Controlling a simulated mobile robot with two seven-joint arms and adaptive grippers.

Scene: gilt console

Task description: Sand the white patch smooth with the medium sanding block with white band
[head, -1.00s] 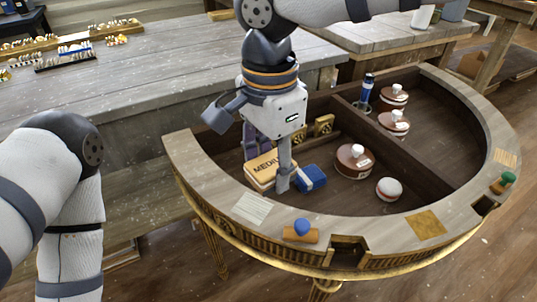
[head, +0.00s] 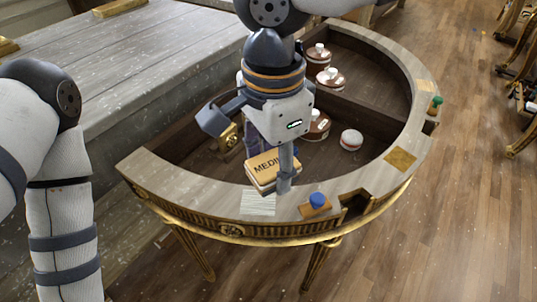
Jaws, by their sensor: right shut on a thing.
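The medium sanding block (head: 264,164), tan on top with dark lettering, is held by my right gripper (head: 269,170). The gripper is shut on it from above, and one finger hides its right end. The block is just behind the white patch (head: 258,203), over the inner edge of the rim; I cannot tell whether it touches the wood. The white patch is a pale, lined square on the front rim of the half-round console (head: 160,174). My left arm shows at the left edge, but its gripper is out of view.
A brown block with a blue knob (head: 317,202) sits on the rim right of the patch, beside a notch. A brown patch (head: 400,158) and a green knob (head: 436,102) are farther right. Lidded jars (head: 329,79) stand inside the console. A grey bench (head: 130,60) is behind left.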

